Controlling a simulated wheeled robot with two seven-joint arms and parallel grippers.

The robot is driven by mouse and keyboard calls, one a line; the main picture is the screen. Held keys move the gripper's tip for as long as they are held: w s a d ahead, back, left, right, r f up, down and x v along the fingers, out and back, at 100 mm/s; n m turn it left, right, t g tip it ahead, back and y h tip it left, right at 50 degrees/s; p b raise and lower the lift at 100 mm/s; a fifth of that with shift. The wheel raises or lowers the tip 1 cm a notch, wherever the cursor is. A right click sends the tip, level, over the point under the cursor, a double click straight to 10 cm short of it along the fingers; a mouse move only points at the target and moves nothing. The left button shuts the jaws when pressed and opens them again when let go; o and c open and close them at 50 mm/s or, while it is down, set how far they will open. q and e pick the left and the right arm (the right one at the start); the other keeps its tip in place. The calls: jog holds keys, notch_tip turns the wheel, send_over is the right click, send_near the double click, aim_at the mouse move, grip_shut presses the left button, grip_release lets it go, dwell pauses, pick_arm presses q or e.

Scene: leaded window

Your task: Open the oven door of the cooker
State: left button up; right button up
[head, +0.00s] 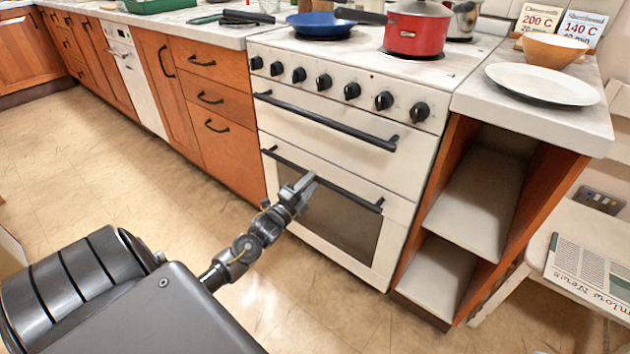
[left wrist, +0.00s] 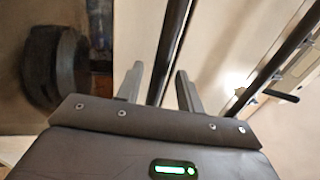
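The white cooker (head: 282,118) stands in the middle of the head view, with a row of black knobs. Its lower oven door (head: 390,238) has a dark window and looks shut. A long black handle (head: 350,196) runs along the top of this door. My left gripper (head: 309,182) is at this handle, left of the handle's middle. In the left wrist view, the two fingers (left wrist: 158,88) are apart, and the dark handle bar (left wrist: 171,45) runs between them with gaps on both sides. I cannot tell how deep the bar sits. My right gripper is out of view.
An upper door with its own black handle (head: 330,122) is above the oven door. A red pot (head: 415,32) and a blue pan (head: 318,26) are on top. Wooden drawers (head: 222,105) are left, open shelves (head: 470,205) right. The floor (head: 110,180) in front is clear.

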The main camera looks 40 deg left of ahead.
pick_arm(q)
jog(key=shift+x, duration=1.45)
jog(key=shift+c, duration=0.3)
grip_shut()
